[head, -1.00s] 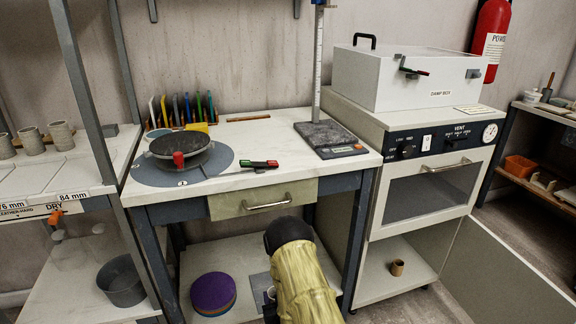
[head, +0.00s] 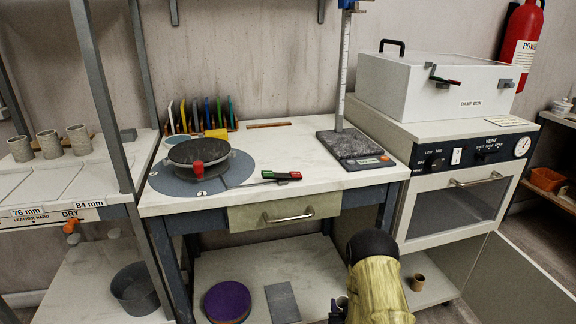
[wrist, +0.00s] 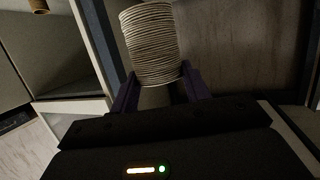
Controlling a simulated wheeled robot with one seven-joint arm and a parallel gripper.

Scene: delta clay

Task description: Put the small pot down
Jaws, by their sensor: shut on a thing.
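The small pot (wrist: 150,42) is a pale, ribbed cylinder in the wrist view. My gripper (wrist: 160,82) is shut on it, with a dark purple finger on each side of its near end. In the head view my arm hangs in front of the workbench, low and right of the drawer. It mostly hides the gripper there, and I cannot make out the held pot clearly.
The white bench top (head: 310,150) holds a round wheel with a dark disc (head: 198,152) and a scale (head: 352,145). The lower shelf (head: 250,265) carries a purple disc (head: 227,301) and a grey slab (head: 282,302). A brown pot (head: 417,282) stands in the right-hand cabinet. Several grey cups (head: 48,143) are at left.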

